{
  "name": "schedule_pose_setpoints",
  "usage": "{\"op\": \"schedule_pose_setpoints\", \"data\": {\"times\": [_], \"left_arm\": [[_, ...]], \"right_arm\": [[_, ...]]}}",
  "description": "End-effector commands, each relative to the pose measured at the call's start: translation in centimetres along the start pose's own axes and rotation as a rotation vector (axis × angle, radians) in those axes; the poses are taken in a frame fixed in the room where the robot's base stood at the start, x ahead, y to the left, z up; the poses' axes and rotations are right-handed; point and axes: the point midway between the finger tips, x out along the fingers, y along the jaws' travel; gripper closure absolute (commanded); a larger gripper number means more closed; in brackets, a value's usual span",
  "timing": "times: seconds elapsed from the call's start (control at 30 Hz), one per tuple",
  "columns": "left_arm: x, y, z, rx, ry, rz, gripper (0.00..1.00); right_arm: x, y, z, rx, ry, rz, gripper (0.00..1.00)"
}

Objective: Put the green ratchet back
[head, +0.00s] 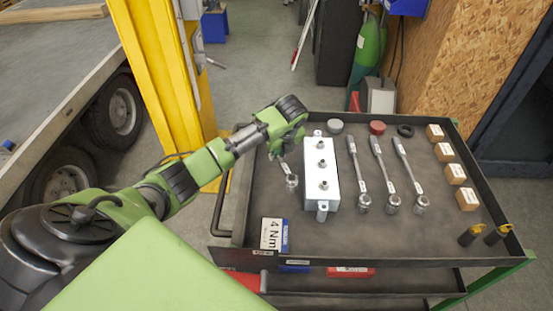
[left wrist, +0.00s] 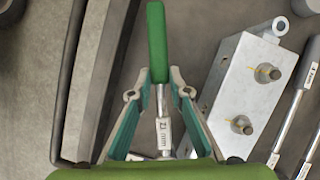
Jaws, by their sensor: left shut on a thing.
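The green ratchet has a green handle (left wrist: 157,42) and a metal shaft with a size label (left wrist: 164,135). My left gripper (left wrist: 158,92) is shut on it, with one finger on each side of the shaft. In the head view my left gripper (head: 284,152) is over the left part of the black tray (head: 265,215). The ratchet's metal socket end (head: 291,184) shows below the gripper, left of the grey metal block (head: 321,172). The arm hides most of the handle there. I cannot tell whether the ratchet touches the tray. My right gripper is not in view.
Three metal ratchets (head: 358,175) lie side by side right of the block. Several small cardboard boxes (head: 455,173) line the tray's right side. A "4 Nm" card (head: 273,235) lies at the front left. The tray's front middle is clear. A yellow post (head: 165,75) stands behind my arm.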

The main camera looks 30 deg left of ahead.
Motion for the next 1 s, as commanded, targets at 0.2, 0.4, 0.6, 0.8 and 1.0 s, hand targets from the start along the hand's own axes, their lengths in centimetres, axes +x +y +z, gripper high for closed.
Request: {"op": "schedule_pose_setpoints", "data": {"times": [0.2,0.4,0.6,0.8,1.0], "left_arm": [[1.4,-0.1,0.5,-0.001,0.000,-0.001,1.00],[4.0,0.1,-0.3,0.001,0.001,-0.001,1.00],[4.8,0.0,-0.5,0.001,-0.002,-0.003,1.00],[4.8,0.0,-0.6,0.001,-0.002,-0.002,1.00],[5.1,0.1,-0.7,0.001,0.000,-0.001,0.65]], "right_arm": [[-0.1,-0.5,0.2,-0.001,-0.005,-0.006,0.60],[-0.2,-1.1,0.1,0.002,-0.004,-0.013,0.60],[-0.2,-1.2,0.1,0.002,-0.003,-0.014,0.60],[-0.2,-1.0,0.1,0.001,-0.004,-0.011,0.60],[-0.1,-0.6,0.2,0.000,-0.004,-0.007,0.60]]}}
